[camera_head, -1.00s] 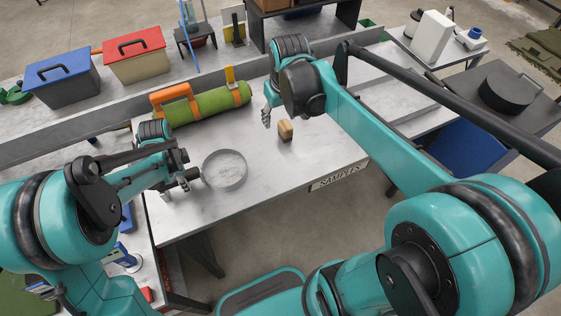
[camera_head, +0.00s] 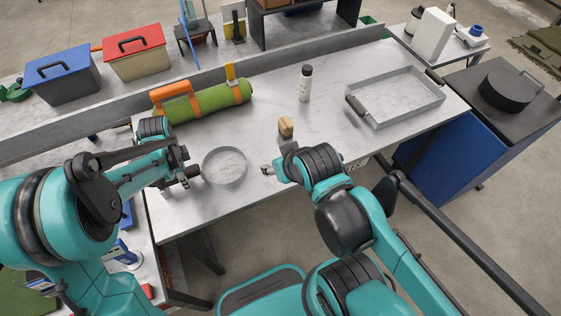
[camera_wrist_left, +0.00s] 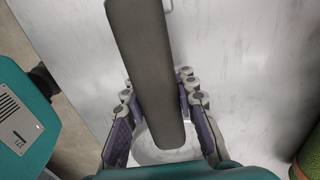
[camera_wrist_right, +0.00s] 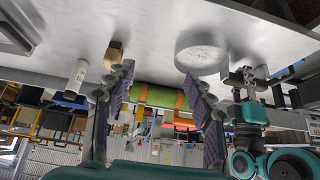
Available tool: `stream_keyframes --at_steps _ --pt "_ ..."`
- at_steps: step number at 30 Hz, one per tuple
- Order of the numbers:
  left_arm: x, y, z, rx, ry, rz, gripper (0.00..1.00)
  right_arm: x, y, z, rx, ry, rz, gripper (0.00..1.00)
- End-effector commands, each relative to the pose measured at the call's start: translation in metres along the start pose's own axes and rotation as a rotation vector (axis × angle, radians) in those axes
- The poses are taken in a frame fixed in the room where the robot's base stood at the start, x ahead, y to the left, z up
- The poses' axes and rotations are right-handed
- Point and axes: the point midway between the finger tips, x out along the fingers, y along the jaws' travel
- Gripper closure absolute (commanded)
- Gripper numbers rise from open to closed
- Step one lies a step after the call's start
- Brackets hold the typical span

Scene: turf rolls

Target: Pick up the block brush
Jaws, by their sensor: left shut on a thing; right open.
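The block brush (camera_head: 286,126), a small tan wooden block, stands on the grey table near its middle. It also shows in the right wrist view (camera_wrist_right: 113,50). My right gripper (camera_head: 268,171) is open and empty, in front of the brush and a little left of it, apart from it. My left gripper (camera_head: 190,176) is shut on a dark handle (camera_wrist_left: 147,70) beside a round, shallow pan or sieve (camera_head: 224,168). The handle hides part of the round rim in the left wrist view.
A green turf roll (camera_head: 205,103) with orange straps lies behind the pan. A white bottle (camera_head: 305,84) stands behind the brush. A rectangular metal tray (camera_head: 395,97) is at right. Blue-lidded (camera_head: 62,75) and red-lidded (camera_head: 136,54) boxes stand at back left. Table around the brush is clear.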

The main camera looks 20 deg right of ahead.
Motion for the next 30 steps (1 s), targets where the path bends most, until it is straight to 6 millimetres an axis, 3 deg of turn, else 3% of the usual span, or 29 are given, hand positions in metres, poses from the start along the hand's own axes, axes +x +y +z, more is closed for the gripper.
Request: stream_keyframes --at_steps 4,6,11,20,30 --pt "0.000 0.000 0.000 0.000 0.000 0.000 1.00 0.000 0.000 0.000 0.000 -0.001 0.000 0.43" --pt "0.000 0.000 0.000 0.000 0.000 0.000 1.00 0.000 0.000 -0.001 -0.004 -0.002 0.001 0.28" --pt "0.000 0.000 0.000 0.000 0.000 0.000 1.00 0.000 0.004 -0.013 -0.075 -0.031 0.005 0.28" --pt "0.000 0.000 0.000 0.000 0.000 0.000 1.00 0.014 0.026 -0.073 -0.478 -0.193 -0.018 0.28" --pt "0.000 0.000 0.000 0.000 0.000 0.000 1.00 0.065 0.064 -0.131 -0.977 -0.378 -0.166 0.28"
